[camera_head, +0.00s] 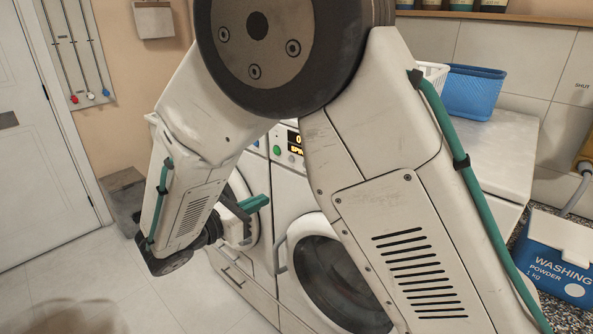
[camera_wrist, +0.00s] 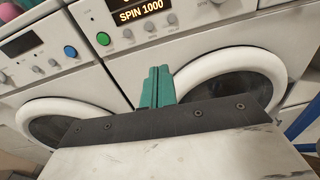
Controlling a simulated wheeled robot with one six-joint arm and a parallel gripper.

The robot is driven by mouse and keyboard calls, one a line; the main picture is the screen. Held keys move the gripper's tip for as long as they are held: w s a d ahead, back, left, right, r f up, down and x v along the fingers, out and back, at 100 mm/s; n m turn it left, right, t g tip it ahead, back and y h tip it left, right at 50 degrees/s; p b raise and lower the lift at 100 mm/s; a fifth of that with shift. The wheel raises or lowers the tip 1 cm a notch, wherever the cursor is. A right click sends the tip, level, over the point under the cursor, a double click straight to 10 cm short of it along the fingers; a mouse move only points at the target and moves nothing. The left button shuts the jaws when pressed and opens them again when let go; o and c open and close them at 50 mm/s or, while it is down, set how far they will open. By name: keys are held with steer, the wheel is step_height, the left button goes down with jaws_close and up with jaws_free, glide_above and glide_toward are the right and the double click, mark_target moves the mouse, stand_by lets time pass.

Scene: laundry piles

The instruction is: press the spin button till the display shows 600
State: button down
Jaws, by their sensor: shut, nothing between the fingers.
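In the wrist view the display (camera_wrist: 141,10) on a white washing machine reads "SPIN 1000". Below it is a row with a green button (camera_wrist: 103,39) and several grey buttons (camera_wrist: 149,27); their labels are too small to read, so I cannot tell which is the spin button. My gripper (camera_wrist: 160,70) is shut and empty, its teal fingers below the button row, between it and the round door. In the head view my gripper (camera_head: 262,201) is in front of the machines. There the display (camera_head: 295,146) and green button (camera_head: 277,150) show, the rest of the panel hidden by my arm.
A second washer with a blue button (camera_wrist: 70,51) stands at the left in the wrist view. A blue basket (camera_head: 473,92) sits on the worktop, and a washing powder box (camera_head: 553,255) is at the right. The tiled floor (camera_head: 190,300) at lower left is mostly clear.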

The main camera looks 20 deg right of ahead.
steer(key=shift+w+a+r+n+t, duration=0.1)
steer(key=shift+w+r+n+t, duration=0.15)
steer(key=shift+r, duration=0.3)
steer(key=shift+w+a+r+n+t, duration=0.1)
steer(key=shift+w+r+n+t, duration=0.15)
steer(key=shift+r, duration=0.25)
steer(key=x, duration=1.4)
steer(key=shift+r, duration=0.2)
steer(key=shift+s+d, duration=0.1)
